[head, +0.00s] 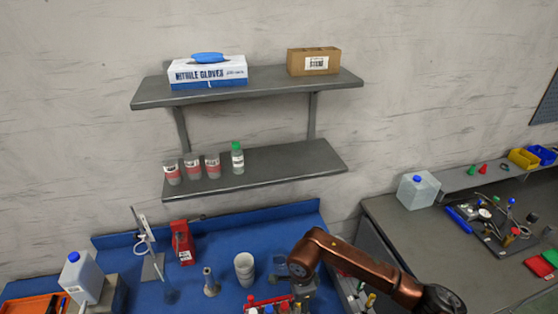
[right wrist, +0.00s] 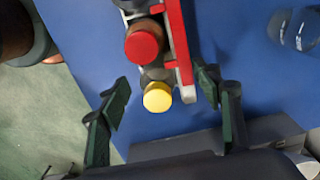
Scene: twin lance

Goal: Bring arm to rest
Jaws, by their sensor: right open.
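My right arm, copper coloured, reaches in from the lower right of the head view, with its gripper end pointing down over the blue bench (head: 215,283) at the bottom edge. In the right wrist view my right gripper (right wrist: 163,88) is open, its dark green fingers wide apart. The rack also shows in the head view (head: 262,301), partly hidden by the arm. My left gripper is not in view.
A clear cup (right wrist: 300,29) stands right in the wrist view. Two wall shelves (head: 250,172) hang above. A grey side bench (head: 440,240) is at right.

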